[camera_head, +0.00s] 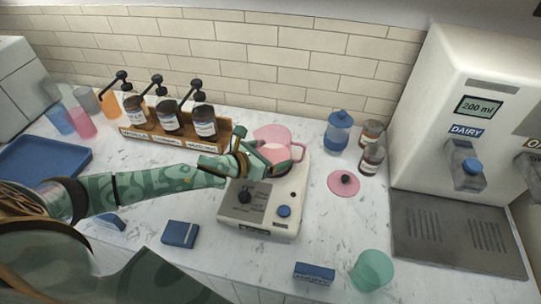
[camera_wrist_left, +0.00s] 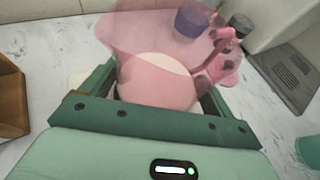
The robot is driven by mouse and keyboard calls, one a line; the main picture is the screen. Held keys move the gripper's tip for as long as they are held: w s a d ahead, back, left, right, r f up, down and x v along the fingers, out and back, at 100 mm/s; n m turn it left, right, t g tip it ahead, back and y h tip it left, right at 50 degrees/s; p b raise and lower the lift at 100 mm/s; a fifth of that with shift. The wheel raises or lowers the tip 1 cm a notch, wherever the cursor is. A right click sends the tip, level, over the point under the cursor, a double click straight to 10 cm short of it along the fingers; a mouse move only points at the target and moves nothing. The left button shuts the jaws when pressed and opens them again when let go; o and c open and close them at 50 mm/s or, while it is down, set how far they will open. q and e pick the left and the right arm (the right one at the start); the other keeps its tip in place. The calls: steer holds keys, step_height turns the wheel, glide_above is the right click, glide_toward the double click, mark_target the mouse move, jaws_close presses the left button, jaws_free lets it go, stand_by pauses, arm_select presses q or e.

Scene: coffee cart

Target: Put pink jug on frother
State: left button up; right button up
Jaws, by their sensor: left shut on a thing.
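The pink jug (camera_head: 272,133) is translucent and stands upright over the back of the frother (camera_head: 261,207), a white box with a black knob and a blue button. I cannot tell whether the jug rests on the frother or is just above it. My left gripper (camera_head: 248,158) reaches in from the left and is shut on the jug. In the left wrist view the jug (camera_wrist_left: 165,35) fills the space between the fingers, with a pale round area showing through it. My right gripper is not in view.
A wooden rack (camera_head: 160,139) of pump bottles stands behind my left arm. A pink lid (camera_head: 343,183), a blue-lidded jar (camera_head: 338,132) and brown bottles (camera_head: 371,158) are right of the frother. The dairy dispenser (camera_head: 465,110) stands far right. A green cup (camera_head: 371,270) is at the front.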

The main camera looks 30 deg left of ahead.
arm_select(q)
steer(key=shift+r, duration=0.15)
steer(key=o, duration=1.2)
steer(key=shift+f, duration=0.2)
steer(key=shift+o, duration=0.2)
steer(key=shift+s+r, duration=0.1)
steer(key=shift+r, duration=0.15)
steer(key=p+v, duration=0.1)
steer(key=v, duration=1.1)
steer(key=shift+f, duration=0.1)
